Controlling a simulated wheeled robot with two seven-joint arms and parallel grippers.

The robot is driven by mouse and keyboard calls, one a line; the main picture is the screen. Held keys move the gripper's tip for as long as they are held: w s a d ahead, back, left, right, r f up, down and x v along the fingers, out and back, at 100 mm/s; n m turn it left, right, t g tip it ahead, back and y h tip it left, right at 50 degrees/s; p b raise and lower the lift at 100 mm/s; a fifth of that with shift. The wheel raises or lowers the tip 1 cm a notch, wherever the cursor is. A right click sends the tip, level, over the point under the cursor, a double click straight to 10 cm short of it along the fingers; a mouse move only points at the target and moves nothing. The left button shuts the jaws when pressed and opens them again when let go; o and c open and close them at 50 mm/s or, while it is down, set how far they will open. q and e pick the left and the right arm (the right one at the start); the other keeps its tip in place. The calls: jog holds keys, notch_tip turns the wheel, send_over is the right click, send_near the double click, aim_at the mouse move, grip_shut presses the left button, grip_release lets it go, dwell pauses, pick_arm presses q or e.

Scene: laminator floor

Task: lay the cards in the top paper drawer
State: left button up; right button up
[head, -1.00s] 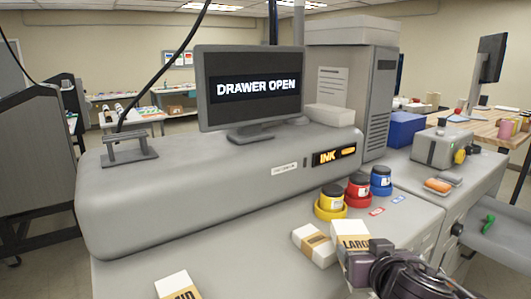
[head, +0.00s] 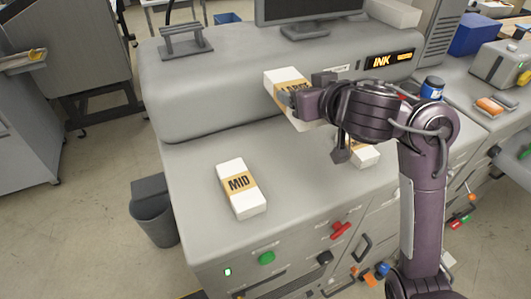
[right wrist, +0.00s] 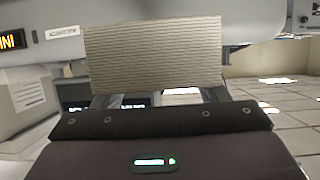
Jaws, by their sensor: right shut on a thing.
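My right gripper (head: 297,103) is shut on the LARGE pack (head: 283,78), a white block of cards with a tan band, held above the counter and tilted. In the right wrist view, the striped card edges of this pack (right wrist: 153,55) fill the space beyond the gripper (right wrist: 155,98). The MID pack (head: 241,188), white with a tan band, lies on the counter to the left. A third white pack (head: 364,155) lies partly hidden behind my right arm. Dark handles (head: 362,243) show on the cabinet front; I cannot tell which belongs to the top paper drawer. My left gripper is out of view.
The rounded grey machine body (head: 190,95) rises behind the counter, with a monitor (head: 305,12) above. A green button (head: 266,258) and red knob (head: 340,230) sit on the front. A grey bin (head: 155,215) stands at left. The counter around the MID pack is clear.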

jog(key=shift+a+f+y+b, duration=0.3)
jog(key=shift+a+b, duration=0.2)
jog(key=shift+a, duration=0.15)
notch_tip(320, 180, down, 14)
jog(key=b, duration=0.8)
jog(key=shift+d+r+b, duration=0.1)
jog(key=shift+b, duration=0.2)
jog(key=shift+f+b, duration=1.05)
jog(key=shift+f, duration=1.35)
jog(key=shift+f, duration=0.15)
jog(key=o, duration=1.2)
jog(key=shift+o, duration=0.2)
